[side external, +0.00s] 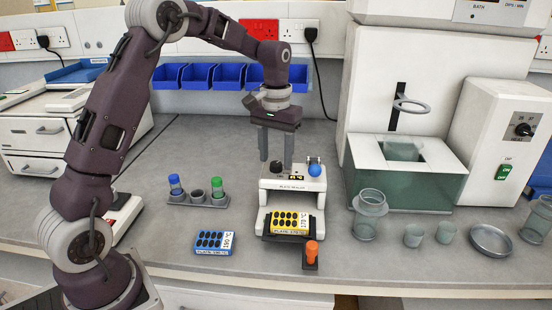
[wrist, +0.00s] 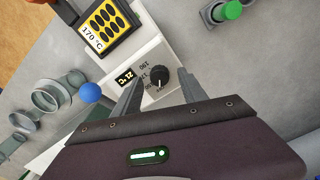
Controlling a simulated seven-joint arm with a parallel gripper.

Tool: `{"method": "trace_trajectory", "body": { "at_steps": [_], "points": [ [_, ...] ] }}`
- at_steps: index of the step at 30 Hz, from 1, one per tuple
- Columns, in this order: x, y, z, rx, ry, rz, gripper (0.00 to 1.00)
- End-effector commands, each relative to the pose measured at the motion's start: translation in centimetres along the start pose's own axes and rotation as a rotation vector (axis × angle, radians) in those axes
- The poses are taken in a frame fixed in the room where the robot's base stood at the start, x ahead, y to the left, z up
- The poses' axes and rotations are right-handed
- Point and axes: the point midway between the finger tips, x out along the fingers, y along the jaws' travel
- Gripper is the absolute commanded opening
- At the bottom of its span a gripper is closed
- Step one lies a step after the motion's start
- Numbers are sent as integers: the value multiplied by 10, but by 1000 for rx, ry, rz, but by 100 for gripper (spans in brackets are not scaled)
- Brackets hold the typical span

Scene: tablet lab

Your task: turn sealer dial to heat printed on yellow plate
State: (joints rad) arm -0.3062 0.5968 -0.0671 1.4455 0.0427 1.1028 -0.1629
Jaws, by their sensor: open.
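The white sealer (side external: 290,184) stands on the bench with a black dial (side external: 276,168) on top. The dial also shows in the wrist view (wrist: 158,77), beside a small display reading 21 °C and a printed scale, partly legible. A yellow plate (side external: 290,222) lies on the sealer's front tray. Its label reads 170 °C in the wrist view (wrist: 103,27). My gripper (side external: 276,162) is open and points down over the sealer. In the wrist view its fingers (wrist: 160,88) stand either side of the dial, apparently apart from it. I cannot tell their exact height.
A blue ball-topped lever (side external: 314,170) stands right of the dial. A blue plate (side external: 214,242) lies front left, a tube rack (side external: 198,198) behind it. An orange-topped item (side external: 311,253) is front right. Glassware (side external: 369,214) and a water bath (side external: 408,185) stand right.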

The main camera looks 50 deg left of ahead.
Motion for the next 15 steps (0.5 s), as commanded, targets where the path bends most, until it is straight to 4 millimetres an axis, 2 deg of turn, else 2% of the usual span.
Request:
{"method": "trace_trajectory", "body": {
  "at_steps": [3, 10, 11, 15],
  "points": [
    [11, 0, 0, 0, 0, 0, 50],
    [12, 0, 0, 1, 2, 1, 50],
    [12, 0, 0, 1, 2, 1, 48],
    [12, 0, 0, 1, 2, 1, 20]
  ]
}}
